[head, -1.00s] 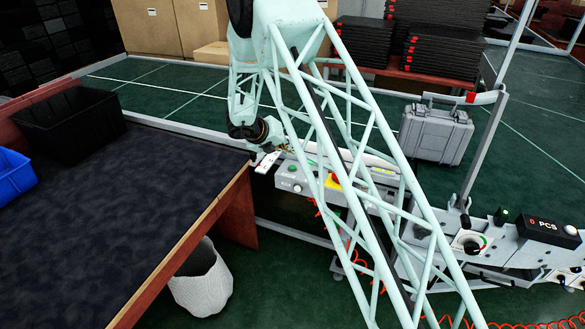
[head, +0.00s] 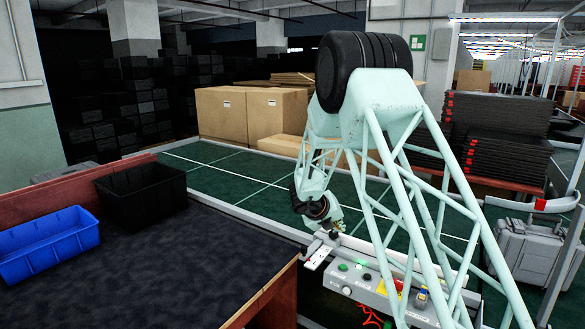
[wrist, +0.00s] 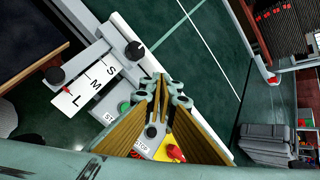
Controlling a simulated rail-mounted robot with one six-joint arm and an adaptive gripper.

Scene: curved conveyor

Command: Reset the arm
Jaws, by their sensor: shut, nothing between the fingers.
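My gripper (head: 337,228) hangs at the end of my pale green lattice arm, near the S-M-L plate and the control box. In the wrist view my gripper (wrist: 163,88) has its two fingers together with nothing between them. Behind them is the control box (wrist: 143,145) with STOP lettering, a green button and a red knob on yellow, partly hidden by the fingers. The control box (head: 350,290) also shows in the head view, below my gripper. The white S-M-L plate (wrist: 85,88) lies left of the fingers; it also shows in the head view (head: 318,257).
A dark-topped table (head: 150,265) at left carries a blue bin (head: 48,245) and a black bin (head: 140,195). Cardboard boxes (head: 240,120) stand behind the green floor. Black stacked trays (head: 490,140) and a grey case (head: 530,250) are at right.

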